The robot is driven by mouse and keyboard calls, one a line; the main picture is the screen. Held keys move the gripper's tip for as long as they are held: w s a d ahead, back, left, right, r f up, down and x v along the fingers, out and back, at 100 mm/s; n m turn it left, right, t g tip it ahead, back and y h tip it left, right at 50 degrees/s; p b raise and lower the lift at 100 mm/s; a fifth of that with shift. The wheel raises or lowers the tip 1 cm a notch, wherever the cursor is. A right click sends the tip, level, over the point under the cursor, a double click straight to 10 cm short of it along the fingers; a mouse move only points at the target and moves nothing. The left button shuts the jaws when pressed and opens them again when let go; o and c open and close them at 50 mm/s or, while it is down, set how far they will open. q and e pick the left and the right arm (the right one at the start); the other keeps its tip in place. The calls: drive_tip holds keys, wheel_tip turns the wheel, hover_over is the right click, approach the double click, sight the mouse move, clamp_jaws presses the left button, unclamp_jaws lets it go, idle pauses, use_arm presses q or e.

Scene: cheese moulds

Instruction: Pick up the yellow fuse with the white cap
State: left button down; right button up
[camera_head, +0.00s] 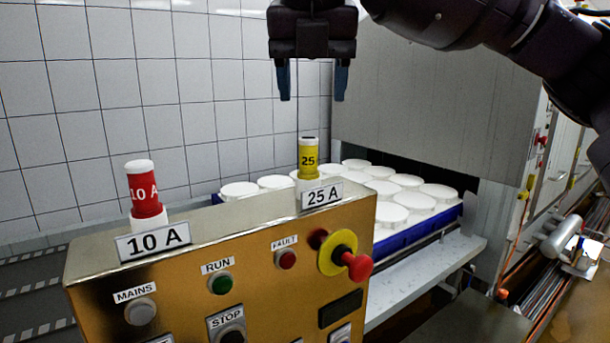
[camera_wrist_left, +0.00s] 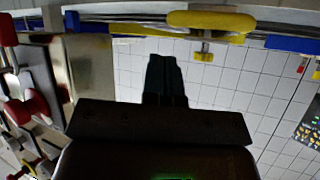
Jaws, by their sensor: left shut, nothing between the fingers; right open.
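The yellow fuse (camera_head: 308,158), marked 25, stands upright in a white base on top of the control box, behind the 25 A label. My right gripper (camera_head: 312,97) is open and empty, pointing down above the yellow fuse, with a clear gap between fingertips and fuse. My left gripper (camera_wrist_left: 165,62) is shut and empty in the left wrist view, against a tiled wall; it is not in the head view.
A red fuse (camera_head: 143,190) with a white cap, marked 10 A, stands at the left of the brass-coloured control box (camera_head: 190,260). A red knob (camera_head: 357,266) juts from the box front. White round moulds (camera_head: 392,213) fill a blue tray (camera_head: 440,222) behind the box.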

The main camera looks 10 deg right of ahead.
sight(309, 138)
drive_tip(key=shift+x, duration=2.4)
drive_tip(key=shift+w+f+p, duration=0.2)
drive_tip(key=shift+f+p, duration=0.1)
drive_tip(key=shift+f, duration=0.25)
drive_tip(key=shift+a+p+x, duration=0.1)
drive_tip(key=shift+p+x, duration=0.15)
drive_tip(key=shift+x, duration=0.95)
drive_tip(key=shift+a+p+x, duration=0.15)
drive_tip(key=shift+p+x, duration=0.1)
drive_tip(key=shift+x, duration=0.9)
use_arm(q)
drive_tip(key=shift+s+r, duration=0.15)
drive_tip(key=shift+r, duration=0.55)
drive_tip(key=shift+s+a+f, duration=0.1)
drive_tip(key=shift+s+f, duration=0.15)
drive_tip(key=shift+s, duration=0.05)
use_arm(e)
drive_tip(key=c, duration=1)
